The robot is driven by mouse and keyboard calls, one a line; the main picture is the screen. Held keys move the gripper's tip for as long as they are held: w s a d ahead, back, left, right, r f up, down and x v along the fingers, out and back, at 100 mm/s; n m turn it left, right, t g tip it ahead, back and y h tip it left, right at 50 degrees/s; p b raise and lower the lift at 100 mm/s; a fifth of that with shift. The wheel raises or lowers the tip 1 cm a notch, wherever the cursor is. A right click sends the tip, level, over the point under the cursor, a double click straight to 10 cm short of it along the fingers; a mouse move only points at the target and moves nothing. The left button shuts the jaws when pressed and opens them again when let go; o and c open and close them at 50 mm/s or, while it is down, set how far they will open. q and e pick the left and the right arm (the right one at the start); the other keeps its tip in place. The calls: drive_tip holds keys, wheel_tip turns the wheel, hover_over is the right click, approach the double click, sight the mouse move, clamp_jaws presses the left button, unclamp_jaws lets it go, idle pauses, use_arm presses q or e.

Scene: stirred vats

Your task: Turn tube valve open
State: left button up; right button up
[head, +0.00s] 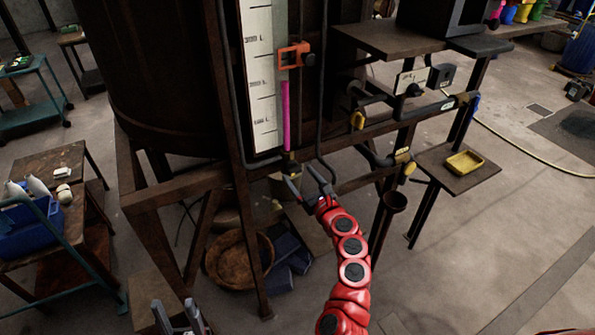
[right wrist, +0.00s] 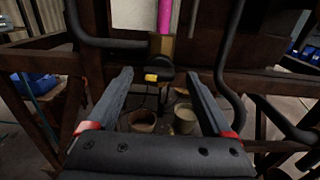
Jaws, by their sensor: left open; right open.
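The tube valve (head: 288,166) sits at the bottom of the sight tube with the pink column (head: 286,115), beside the white level scale (head: 262,75). In the right wrist view its brass body (right wrist: 161,47) is below the pink tube, with a dark handle with a yellow part (right wrist: 153,77) facing me. My right gripper (head: 306,179) is open in front of the valve. In the right wrist view its fingers (right wrist: 158,76) appear on either side of the handle; I cannot tell whether they touch it. My left gripper (head: 180,318) is open and empty at the bottom edge, far from the valve.
A dark vat (head: 155,80) stands on a brown frame (head: 180,183). Pipes with yellow-marked valves (head: 357,120) are right of the tube. A woven basket (head: 238,262) lies below.

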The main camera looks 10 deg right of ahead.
drive_tip(key=shift+x, duration=1)
drive_tip(key=shift+f, duration=0.1)
drive_tip(key=shift+c, duration=0.2)
clamp_jaws()
